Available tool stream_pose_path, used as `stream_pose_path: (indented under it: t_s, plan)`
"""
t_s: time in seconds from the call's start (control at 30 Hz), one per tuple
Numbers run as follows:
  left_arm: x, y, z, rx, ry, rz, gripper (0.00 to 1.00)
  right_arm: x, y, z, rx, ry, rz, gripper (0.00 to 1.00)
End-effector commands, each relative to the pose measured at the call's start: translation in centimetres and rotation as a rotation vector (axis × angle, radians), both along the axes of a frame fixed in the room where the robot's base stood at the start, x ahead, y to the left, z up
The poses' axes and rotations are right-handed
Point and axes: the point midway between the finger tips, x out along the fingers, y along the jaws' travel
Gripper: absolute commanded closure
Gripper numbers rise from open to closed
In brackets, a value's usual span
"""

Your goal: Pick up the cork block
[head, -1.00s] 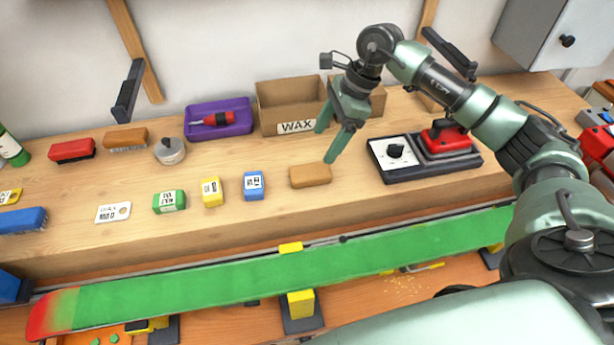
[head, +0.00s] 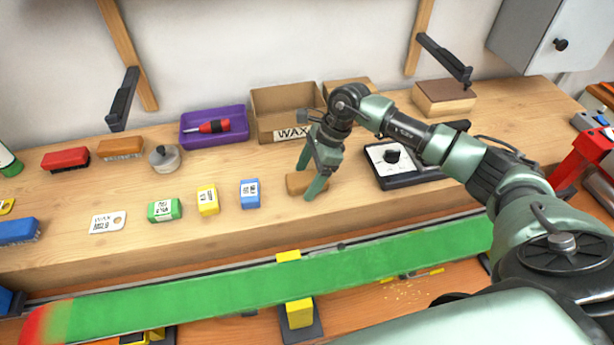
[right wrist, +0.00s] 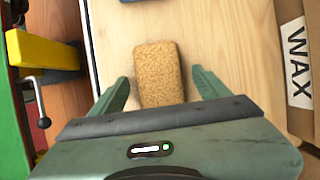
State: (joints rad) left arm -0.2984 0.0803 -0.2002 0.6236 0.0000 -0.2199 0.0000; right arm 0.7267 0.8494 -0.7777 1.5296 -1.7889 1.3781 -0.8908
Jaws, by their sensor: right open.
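The cork block (head: 296,183) is a small tan-brown block lying on the wooden bench, partly hidden by my right gripper in the head view. My right gripper (head: 309,180) is open and points down over it. In the right wrist view, the cork block (right wrist: 158,72) lies between the two open fingers (right wrist: 160,92), with a gap on either side and its near end hidden behind the gripper body. My left gripper is not in view.
A blue wax block (head: 250,194) stands to the left of the cork block. The green ski (head: 230,285) runs along the front.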

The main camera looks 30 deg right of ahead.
Motion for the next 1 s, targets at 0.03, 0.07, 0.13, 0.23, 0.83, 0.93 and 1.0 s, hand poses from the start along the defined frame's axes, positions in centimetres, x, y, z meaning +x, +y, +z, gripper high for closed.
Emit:
stream_pose_path:
  t_s: [0.03, 0.07, 0.13, 0.23, 0.83, 0.93, 1.0]
  plan:
    - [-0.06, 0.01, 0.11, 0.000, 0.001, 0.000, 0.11, 0.02, 0.06, -0.15, 0.000, 0.000, 0.000, 0.24]
    - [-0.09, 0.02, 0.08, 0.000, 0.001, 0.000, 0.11, 0.03, 0.07, -0.22, 0.000, -0.001, 0.000, 0.24]
    - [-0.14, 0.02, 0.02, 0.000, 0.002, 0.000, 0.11, 0.04, 0.06, -0.29, 0.000, -0.001, 0.000, 0.24]
    - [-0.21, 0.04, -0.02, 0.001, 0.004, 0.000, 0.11, 0.03, 0.05, -0.28, 0.000, -0.001, 0.000, 0.24]
    - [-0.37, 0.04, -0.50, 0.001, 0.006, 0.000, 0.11, 0.02, 0.05, -0.47, 0.000, 0.000, -0.001, 0.49]
    - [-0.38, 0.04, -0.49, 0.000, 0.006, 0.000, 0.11, 0.02, 0.05, -0.47, 0.000, 0.000, -0.001, 0.77]
    - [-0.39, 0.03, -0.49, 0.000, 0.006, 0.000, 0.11, 0.03, 0.06, -0.47, 0.000, 0.000, -0.001, 0.89]
